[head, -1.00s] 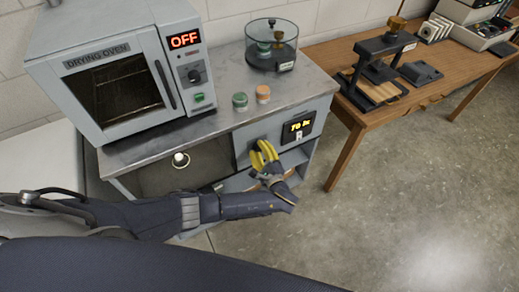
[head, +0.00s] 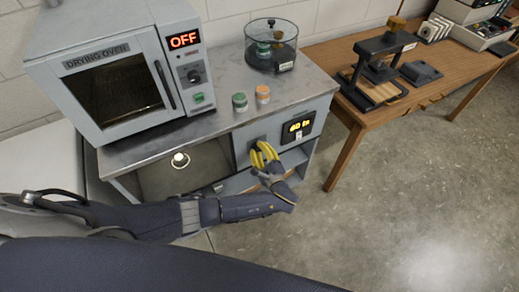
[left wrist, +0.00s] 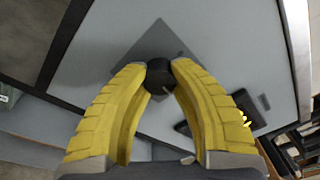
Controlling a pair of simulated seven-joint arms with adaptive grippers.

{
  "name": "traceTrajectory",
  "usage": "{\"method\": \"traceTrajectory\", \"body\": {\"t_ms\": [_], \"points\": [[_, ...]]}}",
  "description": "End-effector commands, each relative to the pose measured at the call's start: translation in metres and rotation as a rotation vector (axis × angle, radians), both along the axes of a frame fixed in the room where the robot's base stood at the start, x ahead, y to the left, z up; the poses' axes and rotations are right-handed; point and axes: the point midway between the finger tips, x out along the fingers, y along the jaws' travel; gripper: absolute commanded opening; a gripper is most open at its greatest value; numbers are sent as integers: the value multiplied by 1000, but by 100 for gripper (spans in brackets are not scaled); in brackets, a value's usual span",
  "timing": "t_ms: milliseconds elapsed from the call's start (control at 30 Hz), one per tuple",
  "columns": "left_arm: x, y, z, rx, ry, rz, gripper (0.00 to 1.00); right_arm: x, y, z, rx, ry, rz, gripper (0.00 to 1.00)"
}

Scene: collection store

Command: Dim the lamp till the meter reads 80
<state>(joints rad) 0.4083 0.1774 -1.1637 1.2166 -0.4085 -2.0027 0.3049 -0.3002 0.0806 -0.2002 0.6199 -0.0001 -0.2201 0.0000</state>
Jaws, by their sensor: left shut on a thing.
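My left gripper (head: 264,156) has yellow fingers and is at the front panel of the bench cabinet. In the left wrist view, its fingertips (left wrist: 160,72) are shut on a round black knob (left wrist: 159,78) on a dark square plate. The meter (head: 299,127) is a black display right of the knob with yellow digits. It looks like 60 or 80 lx; the first digit is too small to be sure. The meter is partly visible at the right in the left wrist view (left wrist: 242,118). The lamp (head: 180,160) glows white in the open bay to the left. My right gripper is out of view.
A drying oven (head: 120,85) reading OFF stands on the bench top (head: 225,125). A wooden table (head: 345,115) with a press is at right.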

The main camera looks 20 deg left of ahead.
Motion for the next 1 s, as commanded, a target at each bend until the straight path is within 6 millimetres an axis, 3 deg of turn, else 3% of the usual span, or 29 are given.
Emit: {"method": "traceTrajectory", "body": {"t_ms": [200,233,467,767,1000], "points": [[-1,2,0,4,0,3,0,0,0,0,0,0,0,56],[-1,2,0,4,0,3,28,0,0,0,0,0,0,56],[0,1,0,2,0,2,55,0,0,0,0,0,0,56],[-1,0,0,0,0,1,56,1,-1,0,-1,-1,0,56],[-22,-16,-2,-2,3,0,56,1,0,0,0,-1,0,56]]}}
